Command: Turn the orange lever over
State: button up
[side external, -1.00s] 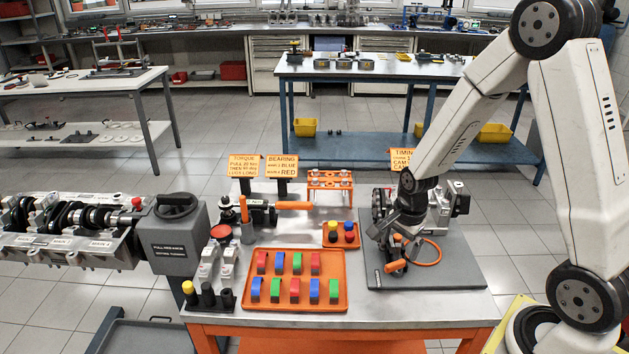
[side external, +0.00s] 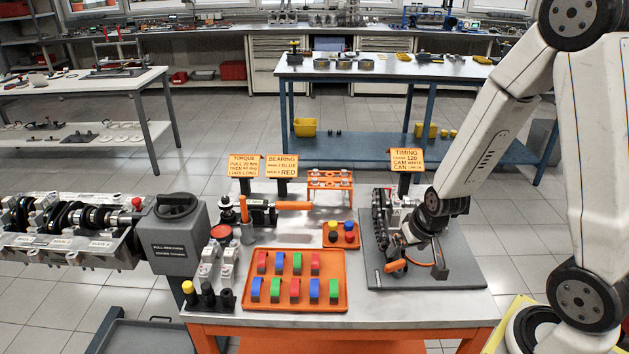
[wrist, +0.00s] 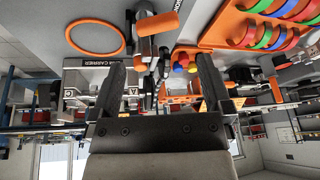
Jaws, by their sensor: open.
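The orange lever (side external: 395,266) is a short orange grip at the front left of the timing rig on the grey mat. In the wrist view its orange cylinder (wrist: 156,23) shows above the gap between the fingers. My gripper (side external: 438,270) is low over the mat, to the right of the lever and apart from it. In the wrist view my gripper (wrist: 162,80) has its fingers spread with nothing held. An orange ring (wrist: 95,30) lies to the lever's left there; my gripper partly hides it in the side view.
An orange tray (side external: 342,295) of coloured blocks lies left of the grey mat (side external: 470,274). A small orange tray (side external: 330,243) with knobs sits behind it. The timing sign (side external: 406,161) stands behind the rig. The mat's right side is clear.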

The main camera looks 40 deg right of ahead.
aim_at(396, 263)
jog(key=shift+s+r+n, duration=0.1)
jog(key=shift+s+n, duration=0.1)
jog(key=shift+n, duration=0.5)
jog(key=shift+w+d+f, duration=0.1)
jog(key=shift+f, duration=0.15)
jog(key=shift+x, duration=3.7)
jog(key=shift+w, duration=0.1)
jog(key=c, duration=1)
jog(key=shift+c, duration=0.2)
